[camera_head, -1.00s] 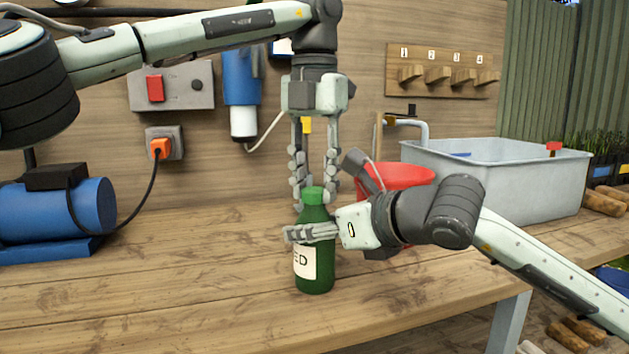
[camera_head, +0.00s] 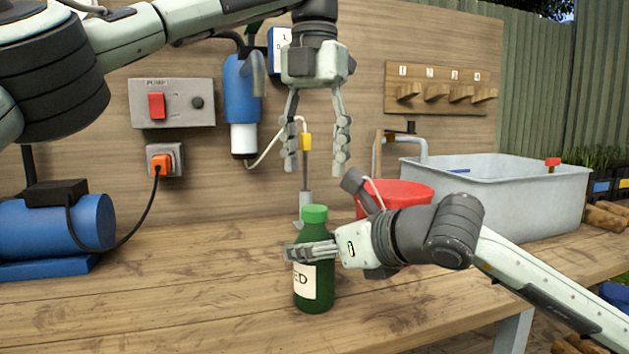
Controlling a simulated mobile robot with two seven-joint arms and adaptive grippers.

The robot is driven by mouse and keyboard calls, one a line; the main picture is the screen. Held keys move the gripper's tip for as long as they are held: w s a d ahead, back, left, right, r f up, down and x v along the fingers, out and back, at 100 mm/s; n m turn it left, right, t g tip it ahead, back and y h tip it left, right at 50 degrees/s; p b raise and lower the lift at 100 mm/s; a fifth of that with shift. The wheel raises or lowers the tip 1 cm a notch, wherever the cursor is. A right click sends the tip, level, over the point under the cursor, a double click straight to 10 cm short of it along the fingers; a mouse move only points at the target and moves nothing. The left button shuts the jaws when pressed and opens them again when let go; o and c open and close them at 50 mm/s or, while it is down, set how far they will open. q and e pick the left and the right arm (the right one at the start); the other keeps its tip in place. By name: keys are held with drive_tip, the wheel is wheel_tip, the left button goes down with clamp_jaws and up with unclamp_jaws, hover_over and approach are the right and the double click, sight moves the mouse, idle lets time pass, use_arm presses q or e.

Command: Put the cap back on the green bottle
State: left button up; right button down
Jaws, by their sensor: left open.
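The green bottle (camera_head: 316,290) stands upright at the front of the wooden bench, with part of a white label showing. A lighter green cap (camera_head: 314,213) sits on its neck and looks level. My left gripper (camera_head: 315,166) hangs from above, pointing down, open and empty. Its fingertips are apart from the cap and above it. My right gripper (camera_head: 310,251) comes in from the right and is shut on the bottle's upper body, below the cap. Its fingers cover part of the bottle. How tightly the cap is seated cannot be told.
A red bucket (camera_head: 405,193) stands just behind my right gripper. A grey basin (camera_head: 500,190) is at the back right. A blue pump (camera_head: 60,230) is at the left. The bench (camera_head: 180,300) is clear left of the bottle.

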idle(0.3)
drive_tip(key=c, duration=0.6)
unclamp_jaws()
drive_tip(key=shift+o, duration=0.2)
drive_tip(key=v, duration=1.2)
